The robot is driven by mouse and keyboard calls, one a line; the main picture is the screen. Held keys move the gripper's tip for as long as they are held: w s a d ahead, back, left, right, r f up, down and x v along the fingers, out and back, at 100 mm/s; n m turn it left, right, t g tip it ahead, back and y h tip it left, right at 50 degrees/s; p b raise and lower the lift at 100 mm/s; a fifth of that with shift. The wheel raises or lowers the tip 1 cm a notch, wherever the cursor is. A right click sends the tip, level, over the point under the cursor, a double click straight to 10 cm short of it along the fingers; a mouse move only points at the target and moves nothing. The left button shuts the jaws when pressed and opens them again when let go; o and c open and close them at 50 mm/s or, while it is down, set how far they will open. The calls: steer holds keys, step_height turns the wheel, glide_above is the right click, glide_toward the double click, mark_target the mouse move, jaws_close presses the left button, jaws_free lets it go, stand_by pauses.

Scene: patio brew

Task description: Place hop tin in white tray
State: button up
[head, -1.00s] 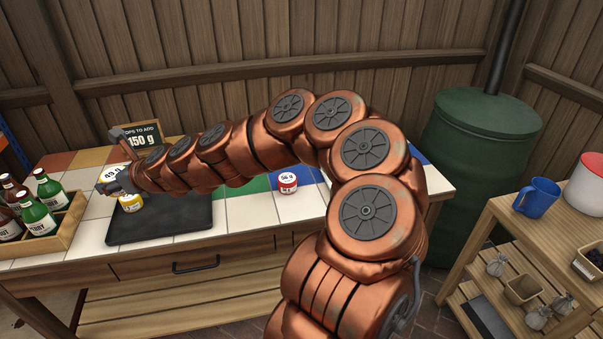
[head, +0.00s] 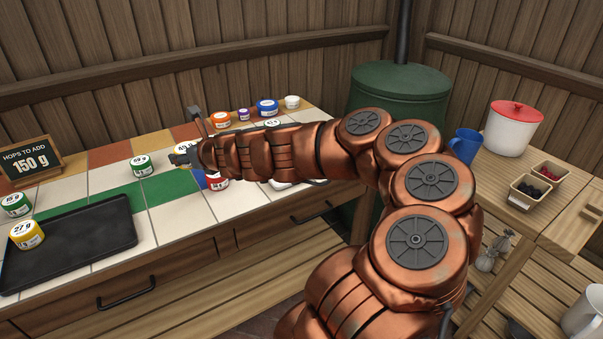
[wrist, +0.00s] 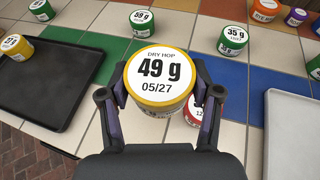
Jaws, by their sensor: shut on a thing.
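My gripper (wrist: 160,92) is shut on a hop tin (wrist: 161,73) with a yellow rim and a white lid marked 49 g, 05/27. In the head view my gripper (head: 181,158) is above the tiled counter, and only part of the held tin (head: 184,148) shows. The white tray (wrist: 291,125) lies to the right of the held tin in the wrist view, its visible part empty. In the head view it is mostly hidden behind my arm.
A red tin (wrist: 194,112) stands below and right of the held tin, partly hidden. A black tray (head: 75,245) holds a yellow 27 g tin (head: 26,234). Green tins marked 59 g (wrist: 142,22) and 35 g (wrist: 233,38) stand behind. Several other tins line the counter's back.

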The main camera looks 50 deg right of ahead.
steer(key=s+d+f+b, duration=0.1)
steer(key=s+d+f, duration=0.1)
steer(key=d, duration=0.1)
steer(key=s+d+f+m+h+b, duration=0.1)
steer(key=s+d+f+b, duration=0.1)
steer(key=d, duration=0.1)
steer(key=s+d+f+m+h+b, duration=0.1)
steer(key=s+d+f+b, duration=0.1)
steer(key=d, duration=0.2)
steer(key=shift+s+f, duration=0.1)
steer(key=shift+f, duration=0.05)
steer(key=shift+d+g+h, duration=0.3)
steer(key=shift+d, duration=0.05)
steer(key=w+d+p, duration=0.1)
steer(key=d, duration=0.4)
steer(key=w+d+f+p, duration=0.1)
steer(key=d, duration=0.3)
steer(key=w+d+p, duration=0.2)
steer(key=d, duration=0.3)
steer(key=shift+d+f, duration=0.25)
steer(key=shift+d, duration=0.05)
steer(key=shift+d+f+b, duration=0.1)
steer(key=shift+f+b, duration=0.65)
steer(key=shift+f, duration=1)
steer(key=shift+f, duration=0.1)
steer(key=o, duration=1.1)
steer(key=shift+o, duration=0.2)
